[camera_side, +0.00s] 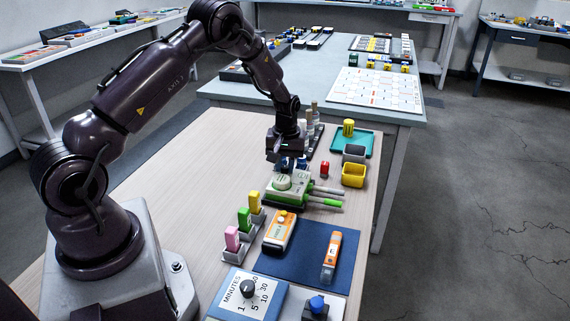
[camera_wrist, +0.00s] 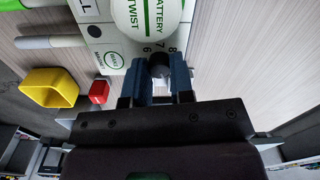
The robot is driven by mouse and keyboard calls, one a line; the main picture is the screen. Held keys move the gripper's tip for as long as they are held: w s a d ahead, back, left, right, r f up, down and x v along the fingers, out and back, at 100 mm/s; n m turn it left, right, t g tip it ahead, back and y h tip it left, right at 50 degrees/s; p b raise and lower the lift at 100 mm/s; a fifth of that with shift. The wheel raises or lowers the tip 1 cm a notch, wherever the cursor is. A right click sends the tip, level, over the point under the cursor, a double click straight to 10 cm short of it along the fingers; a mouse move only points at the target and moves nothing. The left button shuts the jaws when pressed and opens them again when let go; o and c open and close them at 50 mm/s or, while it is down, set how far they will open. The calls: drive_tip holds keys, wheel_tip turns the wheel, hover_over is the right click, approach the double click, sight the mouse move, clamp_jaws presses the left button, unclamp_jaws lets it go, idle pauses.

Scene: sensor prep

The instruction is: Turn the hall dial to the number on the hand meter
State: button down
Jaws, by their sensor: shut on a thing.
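My gripper (camera_side: 287,163) reaches down at the far end of a green-and-white device (camera_side: 290,188). In the wrist view my gripper (camera_wrist: 160,75) has its blue fingers shut on a dark round knob (camera_wrist: 159,64), which looks like the hall dial. The numbers 6, 7 and 8 show beside the knob. The fingers hide part of the knob, so I cannot tell where it points. The device's round white cap (camera_wrist: 150,20) reads "BATTERY TWIST". An orange meter (camera_side: 280,231) with a pale label lies nearer the camera; I cannot read its number or tell whether it is the hand meter.
A yellow bin (camera_side: 353,180) and a red block (camera_side: 324,169) stand right of the device. Pink, green and yellow blocks (camera_side: 244,219) stand left. A blue mat (camera_side: 290,264) holds another orange tool (camera_side: 331,256). A "MINUTES" dial (camera_side: 247,289) is at the front.

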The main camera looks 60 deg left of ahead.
sight(286, 168)
drive_tip(key=m, duration=1.2)
drive_tip(key=shift+d+m, duration=0.1)
drive_tip(key=shift+m, duration=0.3)
idle(0.3)
drive_tip(key=c, duration=1.2)
unclamp_jaws()
drive_tip(key=shift+c, duration=0.2)
wheel_tip(286, 168, up, 13)
drive_tip(key=shift+d, duration=0.15)
